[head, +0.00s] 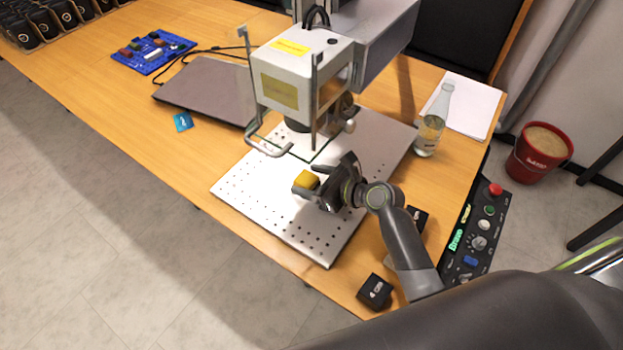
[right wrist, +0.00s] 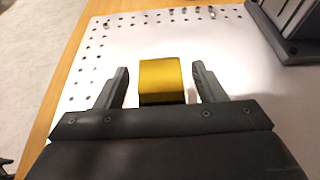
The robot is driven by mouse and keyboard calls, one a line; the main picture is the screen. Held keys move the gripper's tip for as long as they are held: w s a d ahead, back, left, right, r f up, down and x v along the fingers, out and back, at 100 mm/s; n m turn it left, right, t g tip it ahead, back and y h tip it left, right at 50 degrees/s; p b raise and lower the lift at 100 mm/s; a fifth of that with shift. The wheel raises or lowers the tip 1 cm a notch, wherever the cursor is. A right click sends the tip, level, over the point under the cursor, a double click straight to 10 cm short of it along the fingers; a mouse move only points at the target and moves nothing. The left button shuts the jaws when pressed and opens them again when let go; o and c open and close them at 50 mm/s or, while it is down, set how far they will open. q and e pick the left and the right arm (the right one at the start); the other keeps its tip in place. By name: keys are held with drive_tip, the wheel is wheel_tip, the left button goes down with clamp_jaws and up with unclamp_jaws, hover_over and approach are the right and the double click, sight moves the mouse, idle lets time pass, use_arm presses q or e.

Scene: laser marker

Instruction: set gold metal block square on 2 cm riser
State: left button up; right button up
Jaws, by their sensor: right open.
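The gold metal block (head: 306,181) sits on the perforated metal plate under the laser marker's head, near the plate's middle. In the right wrist view the gold block (right wrist: 160,79) lies between the two open fingers, with a gap on each side. My right gripper (right wrist: 160,88) is open around it and not closed on it; it also shows in the head view (head: 326,182), reaching in from the right. A dark strip shows under the block's near edge; I cannot tell whether this is a riser or shadow. No riser is clearly seen. My left gripper is not in view.
The laser marker head (head: 298,85) hangs just behind the block. The perforated plate (head: 245,190) is otherwise mostly bare. A glass bottle (head: 432,125) stands right of it, black boxes (head: 375,291) lie near the front edge, and a closed laptop (head: 207,88) lies left.

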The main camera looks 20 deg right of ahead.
drive_tip(key=shift+r, duration=0.2)
drive_tip(key=p+v, duration=0.1)
drive_tip(key=v, duration=1.1)
drive_tip(key=shift+f, duration=0.1)
drive_tip(key=shift+s, duration=0.1)
